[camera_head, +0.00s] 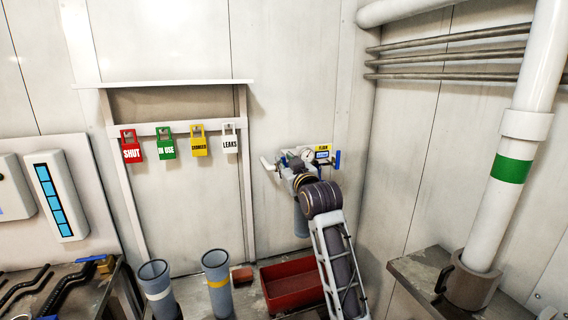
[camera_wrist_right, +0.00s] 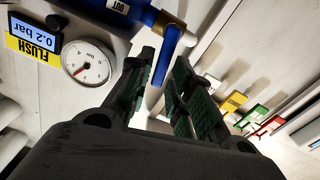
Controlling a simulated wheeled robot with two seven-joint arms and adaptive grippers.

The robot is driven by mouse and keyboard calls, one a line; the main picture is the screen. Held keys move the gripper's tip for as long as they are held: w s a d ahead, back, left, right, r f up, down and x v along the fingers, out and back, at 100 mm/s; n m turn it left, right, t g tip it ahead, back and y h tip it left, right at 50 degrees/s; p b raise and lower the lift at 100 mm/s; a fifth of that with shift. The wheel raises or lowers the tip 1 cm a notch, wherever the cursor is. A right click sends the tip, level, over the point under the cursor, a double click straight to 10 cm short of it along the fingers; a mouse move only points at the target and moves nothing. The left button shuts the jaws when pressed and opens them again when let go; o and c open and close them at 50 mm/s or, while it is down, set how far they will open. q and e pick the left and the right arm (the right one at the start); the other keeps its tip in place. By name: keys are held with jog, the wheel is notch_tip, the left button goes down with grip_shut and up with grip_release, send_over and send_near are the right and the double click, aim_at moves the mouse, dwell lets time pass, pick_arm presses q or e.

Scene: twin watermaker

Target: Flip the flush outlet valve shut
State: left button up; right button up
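The flush station is on the back wall, with a yellow FLUSH label (camera_head: 323,147) and a small display. In the right wrist view, the blue valve lever (camera_wrist_right: 171,52) beside the OUT tag (camera_wrist_right: 118,5) sticks out from a blue body. My right gripper (camera_wrist_right: 167,62) is open, its green-padded fingers either side of the lever's free end; I cannot tell whether they touch it. In the head view my right gripper (camera_head: 291,166) is at the station and hides most of this valve. Another blue handle (camera_head: 337,160) stands upright at the station's right. My left gripper is not in view.
A round gauge (camera_wrist_right: 88,60) and a 0.2 bar display (camera_wrist_right: 48,35) sit beside the lever. Coloured tags (camera_head: 165,142) hang on a rail to the left. A red bin (camera_head: 290,287) and two grey tubes (camera_head: 217,285) stand below. A thick white pipe (camera_head: 505,190) rises at right.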

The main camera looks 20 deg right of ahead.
jog(key=shift+w, duration=1.15)
grip_shut()
